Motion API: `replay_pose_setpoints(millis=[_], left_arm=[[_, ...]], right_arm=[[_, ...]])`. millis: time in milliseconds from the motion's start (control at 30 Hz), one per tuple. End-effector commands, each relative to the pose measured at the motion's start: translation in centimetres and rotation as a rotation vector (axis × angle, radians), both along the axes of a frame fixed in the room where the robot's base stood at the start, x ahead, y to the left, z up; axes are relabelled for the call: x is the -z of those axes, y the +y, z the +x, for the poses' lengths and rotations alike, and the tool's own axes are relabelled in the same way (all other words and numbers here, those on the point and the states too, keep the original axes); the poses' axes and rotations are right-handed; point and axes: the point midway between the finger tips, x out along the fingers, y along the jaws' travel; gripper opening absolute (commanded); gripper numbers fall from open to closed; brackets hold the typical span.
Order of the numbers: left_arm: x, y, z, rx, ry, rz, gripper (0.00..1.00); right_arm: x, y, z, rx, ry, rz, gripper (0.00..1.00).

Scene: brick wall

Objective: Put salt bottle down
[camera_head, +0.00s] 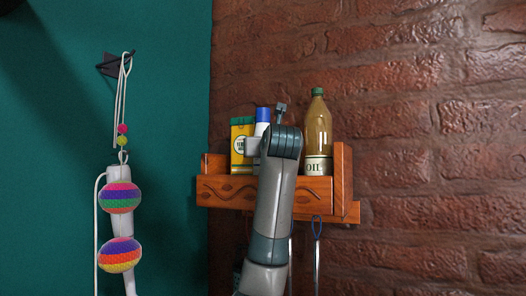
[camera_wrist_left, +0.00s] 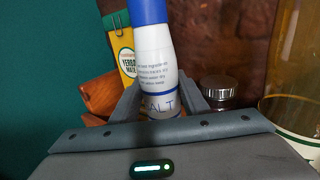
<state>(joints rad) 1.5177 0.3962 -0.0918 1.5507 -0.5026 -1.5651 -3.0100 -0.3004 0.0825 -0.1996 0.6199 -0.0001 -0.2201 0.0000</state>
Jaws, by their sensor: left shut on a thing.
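The salt bottle, white with a blue cap, shows in the left wrist view (camera_wrist_left: 155,60), tilted slightly in the picture. In the head view its upper part (camera_head: 262,122) shows above the wooden shelf (camera_head: 225,189), beside the yerba mate box. My left gripper (camera_wrist_left: 160,100) is shut on the bottle's lower part, with a finger on each side. In the head view my left arm covers much of the gripper (camera_head: 253,146) and the bottle's lower part. The bottle's base is hidden, so I cannot tell if it touches the shelf. My right gripper is not in view.
A yellow-green yerba mate box (camera_head: 241,142) stands left of the bottle. An oil bottle (camera_head: 318,130) stands at the shelf's right end. A metal-capped jar (camera_wrist_left: 219,92) is close to the right finger. Striped balls (camera_head: 119,197) hang on the green wall at left.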

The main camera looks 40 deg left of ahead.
Motion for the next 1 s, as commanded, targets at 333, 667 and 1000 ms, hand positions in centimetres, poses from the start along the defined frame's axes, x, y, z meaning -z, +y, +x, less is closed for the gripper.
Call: replay_pose_setpoints(millis=[333, 667, 1000], left_arm=[[0.25, 0.01, -0.06, 0.0, -0.001, 0.002, 0.03], [0.23, -0.01, 0.0, 0.0, 0.0, 0.0, 0.6], [0.07, -0.98, -0.78, 0.0, -0.002, 0.003, 0.6]], right_arm=[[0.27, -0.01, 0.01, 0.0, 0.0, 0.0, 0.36], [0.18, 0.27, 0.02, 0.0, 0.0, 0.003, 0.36], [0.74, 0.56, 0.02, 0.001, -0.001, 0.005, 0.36]])
